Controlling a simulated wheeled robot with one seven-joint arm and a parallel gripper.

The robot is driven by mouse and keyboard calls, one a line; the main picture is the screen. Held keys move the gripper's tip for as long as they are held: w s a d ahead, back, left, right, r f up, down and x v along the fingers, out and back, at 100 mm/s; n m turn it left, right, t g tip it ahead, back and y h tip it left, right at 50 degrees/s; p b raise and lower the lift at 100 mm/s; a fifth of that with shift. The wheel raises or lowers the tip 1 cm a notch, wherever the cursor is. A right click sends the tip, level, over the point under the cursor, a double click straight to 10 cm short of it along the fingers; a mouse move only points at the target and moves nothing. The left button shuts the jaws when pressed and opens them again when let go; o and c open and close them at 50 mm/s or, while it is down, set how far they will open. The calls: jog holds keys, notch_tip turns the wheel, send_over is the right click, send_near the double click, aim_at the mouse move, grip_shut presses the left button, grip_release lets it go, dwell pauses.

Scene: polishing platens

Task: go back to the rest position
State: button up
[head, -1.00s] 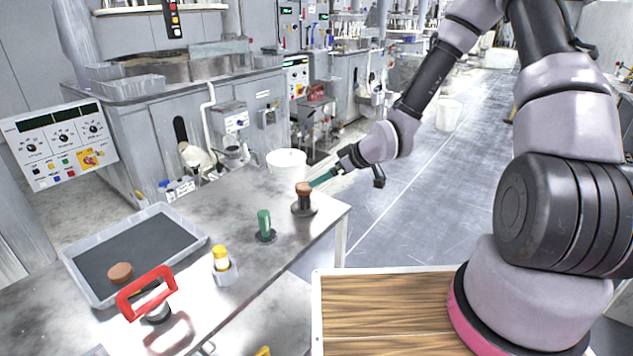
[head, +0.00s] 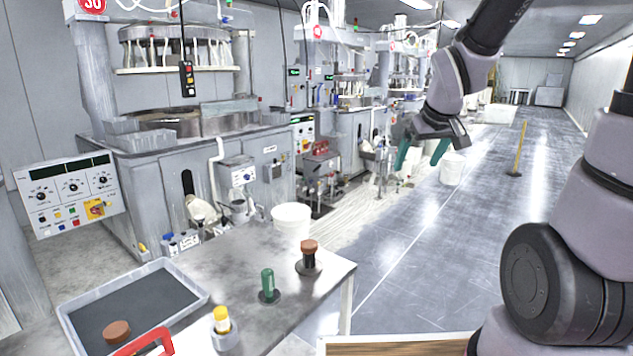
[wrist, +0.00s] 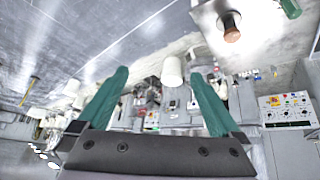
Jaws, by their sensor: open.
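My gripper (head: 422,155) is raised in the air to the right of the table, its green fingers spread and empty. The fingers also show in the wrist view (wrist: 158,95), wide apart with nothing between them. The nearest table object, a black stand with a brown round top (head: 309,258), stands upright at the table's far right corner, apart from my gripper. It also shows at the top of the wrist view (wrist: 231,27).

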jog(key=s+d+r+m+y, duration=0.1)
jog(key=s+r+m, duration=0.5)
jog(key=s+r, duration=0.5)
jog(key=s, duration=0.4)
jog(key=shift+d+r+t+y, duration=0.3)
jog(key=shift+d+r+y, duration=0.05)
jog(key=shift+y, duration=0.05)
